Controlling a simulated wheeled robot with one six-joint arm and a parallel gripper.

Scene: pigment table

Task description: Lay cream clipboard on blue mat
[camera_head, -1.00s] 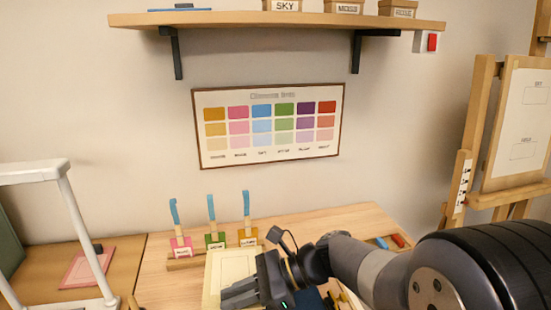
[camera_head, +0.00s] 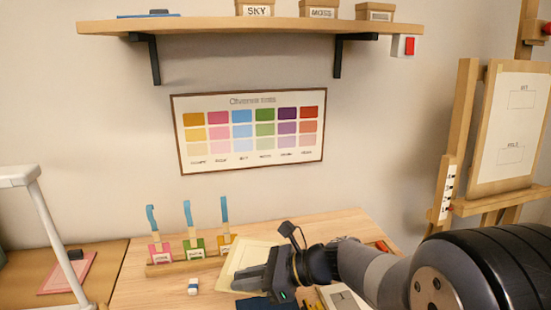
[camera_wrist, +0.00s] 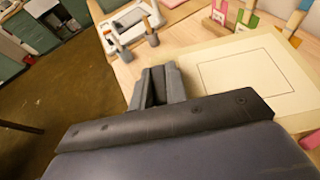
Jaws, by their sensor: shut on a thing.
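The cream clipboard (camera_head: 246,258) shows in the head view behind and left of my gripper (camera_head: 248,282), above the wooden table. In the wrist view the cream clipboard (camera_wrist: 262,72), with its thin dark rectangle outline, lies right of my gripper (camera_wrist: 158,88). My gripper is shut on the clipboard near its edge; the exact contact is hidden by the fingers. A dark blue mat (camera_head: 266,303) shows in part at the bottom of the head view, below my gripper and apart from the clipboard. Most of the mat is hidden or out of frame.
A wooden rack (camera_head: 166,268) with several blue-tipped brushes stands behind the clipboard's left side. A small white-and-blue object (camera_head: 193,287) stands left of it. A white stand (camera_head: 58,235) and pink pad (camera_head: 68,272) are at far left. A pale tray (camera_head: 343,298) lies right of the mat.

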